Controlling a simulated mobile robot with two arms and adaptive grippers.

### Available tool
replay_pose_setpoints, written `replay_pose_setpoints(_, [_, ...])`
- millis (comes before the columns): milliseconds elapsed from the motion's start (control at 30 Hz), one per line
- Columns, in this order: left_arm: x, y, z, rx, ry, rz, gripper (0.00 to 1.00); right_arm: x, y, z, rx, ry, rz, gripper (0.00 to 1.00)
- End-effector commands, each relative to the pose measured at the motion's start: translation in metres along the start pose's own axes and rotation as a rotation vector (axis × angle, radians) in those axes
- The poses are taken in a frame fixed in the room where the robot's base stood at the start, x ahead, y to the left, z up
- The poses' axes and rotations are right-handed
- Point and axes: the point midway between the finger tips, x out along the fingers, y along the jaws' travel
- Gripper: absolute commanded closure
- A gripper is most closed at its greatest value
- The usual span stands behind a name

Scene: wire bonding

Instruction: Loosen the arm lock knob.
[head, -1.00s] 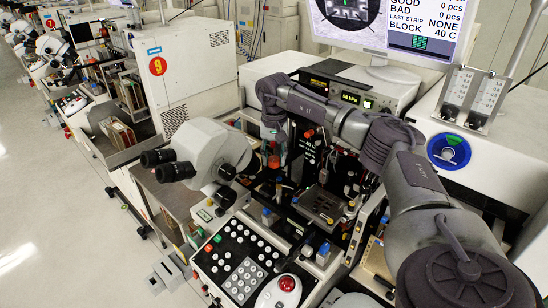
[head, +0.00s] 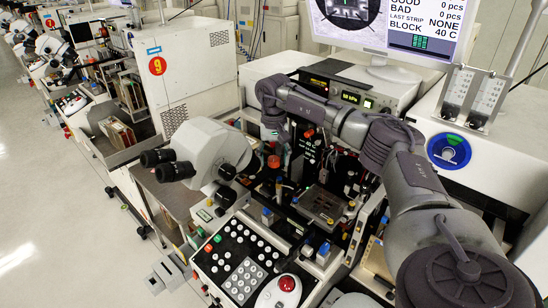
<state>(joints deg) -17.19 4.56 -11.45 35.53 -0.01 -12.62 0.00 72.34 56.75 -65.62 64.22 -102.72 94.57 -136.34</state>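The white stereo microscope (head: 212,148) with black eyepieces stands left of the middle, over the bonder's work area. An orange-red knob (head: 273,161) shows just right of the microscope head; I cannot tell for sure that it is the arm lock knob. My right arm comes in from the right, bends across the machine and points down behind the microscope. My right gripper (head: 278,143) is small and dark there, just above or behind the orange-red knob. Whether its fingers touch the knob, and how far they are apart, cannot be made out. My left gripper is not in view.
A keypad panel (head: 243,262) with a red-topped trackball (head: 286,284) lies in front. A metal work stage (head: 320,205) and small coloured knobs crowd the area under my arm. A monitor (head: 395,30) stands behind. Open floor (head: 60,220) lies to the left.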

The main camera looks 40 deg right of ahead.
Motion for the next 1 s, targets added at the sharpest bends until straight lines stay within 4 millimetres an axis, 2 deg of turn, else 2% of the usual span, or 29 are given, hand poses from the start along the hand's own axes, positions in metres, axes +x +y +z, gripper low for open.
replay_pose_setpoints(267, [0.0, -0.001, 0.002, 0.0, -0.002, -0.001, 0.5, -0.003, 0.0, -0.001, 0.002, 0.004, -0.003, 0.36])
replay_pose_setpoints(367, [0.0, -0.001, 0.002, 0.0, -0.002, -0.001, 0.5, -0.009, 0.0, -0.002, 0.002, 0.006, -0.004, 0.36])
replay_pose_setpoints(467, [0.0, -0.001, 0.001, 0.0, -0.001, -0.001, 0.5, -0.025, -0.001, -0.002, 0.002, 0.007, -0.006, 0.36])
replay_pose_setpoints(800, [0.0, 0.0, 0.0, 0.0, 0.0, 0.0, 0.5, -0.095, 0.0, -0.001, 0.002, 0.004, -0.004, 0.36])
replay_pose_setpoints(1000, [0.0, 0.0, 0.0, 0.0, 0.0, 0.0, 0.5, -0.117, -0.001, -0.001, 0.0, 0.003, -0.003, 0.36])
